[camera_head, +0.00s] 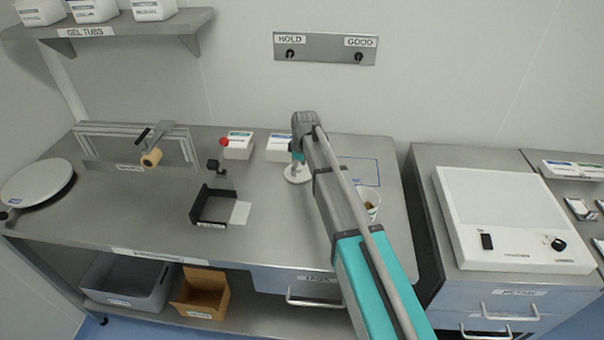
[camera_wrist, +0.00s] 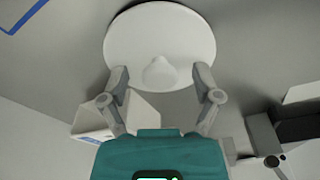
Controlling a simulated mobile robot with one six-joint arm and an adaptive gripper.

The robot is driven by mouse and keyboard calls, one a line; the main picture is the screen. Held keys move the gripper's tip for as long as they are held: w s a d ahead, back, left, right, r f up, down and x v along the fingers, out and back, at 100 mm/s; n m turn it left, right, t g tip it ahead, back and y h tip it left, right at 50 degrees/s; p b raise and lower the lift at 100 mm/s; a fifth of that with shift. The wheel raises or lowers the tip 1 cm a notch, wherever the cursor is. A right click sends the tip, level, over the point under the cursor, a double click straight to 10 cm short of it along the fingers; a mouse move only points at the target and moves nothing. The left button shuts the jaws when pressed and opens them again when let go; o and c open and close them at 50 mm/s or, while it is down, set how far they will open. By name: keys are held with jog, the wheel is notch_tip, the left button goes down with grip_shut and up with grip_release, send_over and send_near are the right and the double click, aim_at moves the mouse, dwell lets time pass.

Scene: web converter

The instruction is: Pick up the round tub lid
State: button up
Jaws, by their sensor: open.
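The round tub lid (camera_head: 296,175) is a white disc lying on the steel bench, partly hidden behind my arm in the head view. My gripper (camera_wrist: 160,76) is open, with one finger on each side of the knob in the picture. No contact between fingers and knob shows. In the head view my gripper (camera_head: 298,160) is above the lid, its fingertips hard to make out.
White tubs (camera_head: 280,148) (camera_head: 238,146) stand behind the lid; one also shows close to the left finger in the wrist view (camera_wrist: 120,115). A black holder (camera_head: 213,207) stands left, and a cup (camera_head: 368,204) right of my arm. Bare bench lies left of the lid.

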aim_at(299, 167)
jog(key=c, duration=1)
jog(key=shift+r, duration=0.15)
notch_tip(299, 167, up, 3)
jog(key=p, duration=0.3)
jog(key=s+r+p, duration=0.3)
jog(key=s, duration=0.1)
jog(key=s+d+r+p, duration=0.1)
jog(key=s+r+p, duration=0.2)
jog(key=s, duration=0.2)
jog(key=s+d+r+p, duration=0.1)
jog(key=s+r+p, duration=0.2)
jog(key=s+p, duration=0.1)
jog(key=shift+s+d+r, duration=0.1)
jog(key=shift+s+r, duration=0.3)
notch_tip(299, 167, down, 3)
jog(key=b, duration=0.3)
